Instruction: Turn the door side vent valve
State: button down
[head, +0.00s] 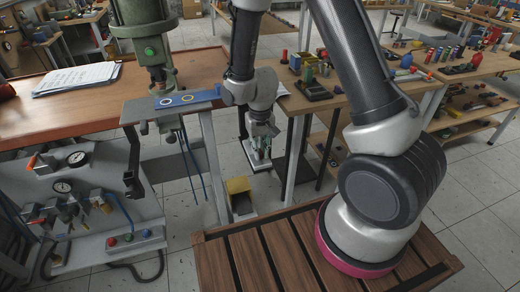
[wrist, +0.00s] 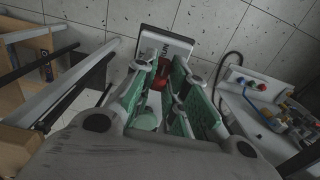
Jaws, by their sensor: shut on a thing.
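My gripper (head: 262,155) hangs low beyond the end of the drill press table in the head view. In the wrist view its green-padded fingers (wrist: 165,95) are closed around a small red part (wrist: 160,77), perhaps the vent valve's handle. The fingers hide much of it, so its turn angle cannot be told. In the head view the light mount (head: 248,153) shows beside my gripper; the red part is hidden there.
A pneumatic panel with gauges (head: 76,159), lever valves and a button box (head: 136,238) stands at left. The drill press (head: 150,40) and wooden bench (head: 60,100) are close to my arm. Another bench (head: 330,95) stands at right.

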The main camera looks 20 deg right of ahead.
dwell(0.4)
jog(key=c, duration=1.4)
grip_release()
jog(key=shift+c, duration=0.2)
notch_tip(320, 180, up, 12)
